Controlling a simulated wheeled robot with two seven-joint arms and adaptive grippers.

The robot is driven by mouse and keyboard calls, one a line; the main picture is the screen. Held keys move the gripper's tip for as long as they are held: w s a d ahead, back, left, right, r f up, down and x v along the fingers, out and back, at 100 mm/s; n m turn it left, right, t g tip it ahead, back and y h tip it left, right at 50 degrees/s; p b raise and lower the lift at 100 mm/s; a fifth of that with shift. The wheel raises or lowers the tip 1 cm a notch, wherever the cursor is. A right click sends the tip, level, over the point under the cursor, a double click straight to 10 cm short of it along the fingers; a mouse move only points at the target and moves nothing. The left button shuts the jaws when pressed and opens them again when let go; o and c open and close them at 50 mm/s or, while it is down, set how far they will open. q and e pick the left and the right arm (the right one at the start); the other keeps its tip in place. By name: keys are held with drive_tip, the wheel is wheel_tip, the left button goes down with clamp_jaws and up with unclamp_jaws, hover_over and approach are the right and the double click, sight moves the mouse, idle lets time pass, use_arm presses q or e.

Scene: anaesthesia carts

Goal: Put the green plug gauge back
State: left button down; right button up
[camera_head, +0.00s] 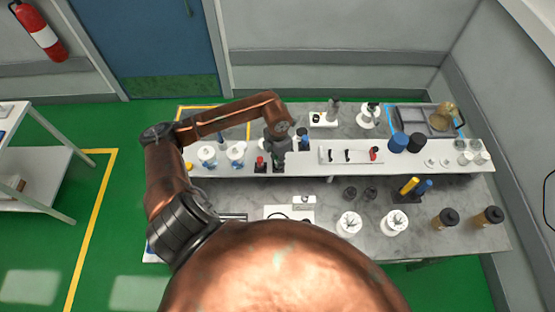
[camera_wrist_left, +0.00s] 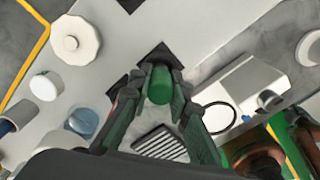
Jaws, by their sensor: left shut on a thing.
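My left gripper (camera_head: 277,150) reaches in over the raised white shelf, left of its middle. In the left wrist view its fingers (camera_wrist_left: 160,88) are shut on the green plug gauge (camera_wrist_left: 159,84), a short green cylinder seen from its end. A dark square pad (camera_wrist_left: 158,53) shows just beyond the gauge on the pale surface; I cannot tell whether the gauge touches it. In the head view the gauge is hard to separate from the gripper. A dark pad (camera_head: 278,168) lies under the gripper. My right gripper is not in view.
A red-topped piece (camera_head: 260,161) stands close left of the gripper. White round items (camera_head: 207,153) stand farther left.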

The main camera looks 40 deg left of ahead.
use_arm(q)
drive_tip(key=shift+f, duration=0.35)
drive_tip(key=shift+f, duration=0.15)
drive_tip(key=c, duration=1.8)
unclamp_jaws()
drive_tip(key=shift+r, duration=0.3)
wheel_tip(320, 180, up, 12)
drive_tip(key=b, duration=0.3)
drive_tip(key=shift+f, duration=0.1)
